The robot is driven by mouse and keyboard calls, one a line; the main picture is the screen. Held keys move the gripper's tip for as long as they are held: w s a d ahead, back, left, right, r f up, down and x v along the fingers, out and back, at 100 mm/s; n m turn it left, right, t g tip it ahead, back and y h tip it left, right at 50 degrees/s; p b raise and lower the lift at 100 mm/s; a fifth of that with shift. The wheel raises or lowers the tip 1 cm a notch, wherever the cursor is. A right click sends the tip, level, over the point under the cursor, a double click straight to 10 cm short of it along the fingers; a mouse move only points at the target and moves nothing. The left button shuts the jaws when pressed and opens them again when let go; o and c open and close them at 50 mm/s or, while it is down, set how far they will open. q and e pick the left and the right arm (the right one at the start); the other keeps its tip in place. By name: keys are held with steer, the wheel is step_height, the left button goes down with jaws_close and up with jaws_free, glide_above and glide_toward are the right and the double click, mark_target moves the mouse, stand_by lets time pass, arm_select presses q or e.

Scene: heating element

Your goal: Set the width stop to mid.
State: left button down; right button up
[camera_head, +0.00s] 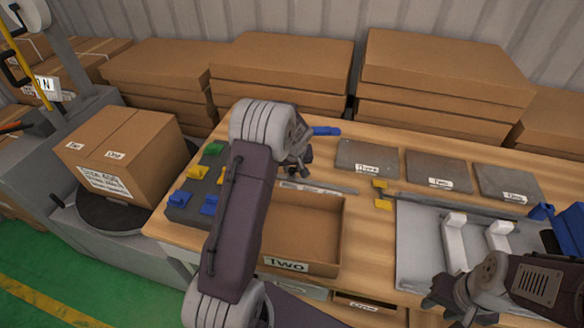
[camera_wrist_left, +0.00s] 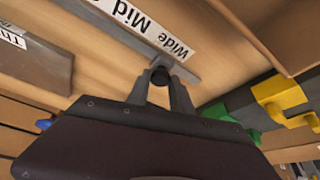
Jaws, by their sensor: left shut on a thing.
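The width stop has a dark round knob (camera_wrist_left: 160,75) and a narrow grey rail (camera_wrist_left: 188,72). A white label strip (camera_wrist_left: 150,30) beside the rail reads "Wide" and "Mid"; the rest is cut off. The knob is near the "Wide" end. My left gripper (camera_wrist_left: 160,82) is shut on the knob. In the head view my left gripper (camera_head: 301,168) is low over the table, just above the rail (camera_head: 325,188), and the knob is hidden there. My right gripper (camera_head: 440,298) is at the lower right, away from the stop; its finger opening is unclear.
An open cardboard box (camera_head: 300,225) marked "Two" sits just in front of the rail. A dark block (camera_head: 185,210) with coloured clips is at left. Grey plates (camera_head: 437,172) lie at the back right. A metal fixture (camera_head: 420,245) with white blocks is near my right gripper.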

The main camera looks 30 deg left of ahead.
arm_select(q)
steer(key=shift+w+d+f+b, duration=0.1)
steer(key=shift+w+d+b, duration=0.05)
steer(key=shift+d+b, duration=0.15)
steer(key=d+b, duration=0.1)
steer(key=d, duration=0.2)
steer(key=w+d+b, duration=0.1)
steer(key=d, duration=0.2)
steer(key=shift+w+d+b, duration=0.1)
steer(key=shift+w+b, duration=0.1)
steer(key=shift+b, duration=0.15)
steer(key=shift+w+d, duration=0.1)
steer(key=shift+d, duration=0.2)
steer(key=c, duration=1.1)
jaws_free()
steer(key=v, duration=0.9)
